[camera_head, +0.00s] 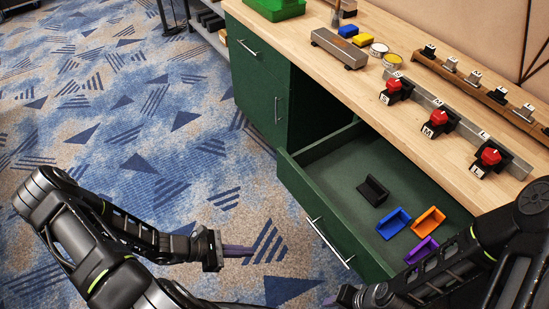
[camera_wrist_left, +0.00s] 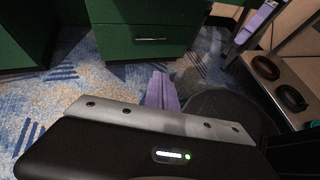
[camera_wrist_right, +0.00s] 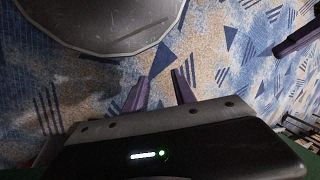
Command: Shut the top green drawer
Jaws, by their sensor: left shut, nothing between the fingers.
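The top green drawer (camera_head: 312,204) is pulled far out from under the wooden counter. Its bar handle (camera_head: 330,243) is on the front face. Inside lie small black, blue, orange and purple trays. My left gripper (camera_head: 238,250) is shut and empty over the carpet, to the left of the drawer front and apart from it. Its closed purple fingers (camera_wrist_left: 161,92) show in the left wrist view, below a green drawer front with a handle. My right gripper (camera_wrist_right: 162,90) has its fingers apart with nothing between them, above the carpet. My right arm covers the drawer's near right part.
The wooden counter (camera_head: 410,122) holds red buttons on black bases (camera_head: 438,122), a grey rail, tins and a green tray (camera_head: 274,8). A shut green drawer and door (camera_head: 258,85) stand to the left of the open drawer. Patterned carpet (camera_head: 150,110) is clear on the left.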

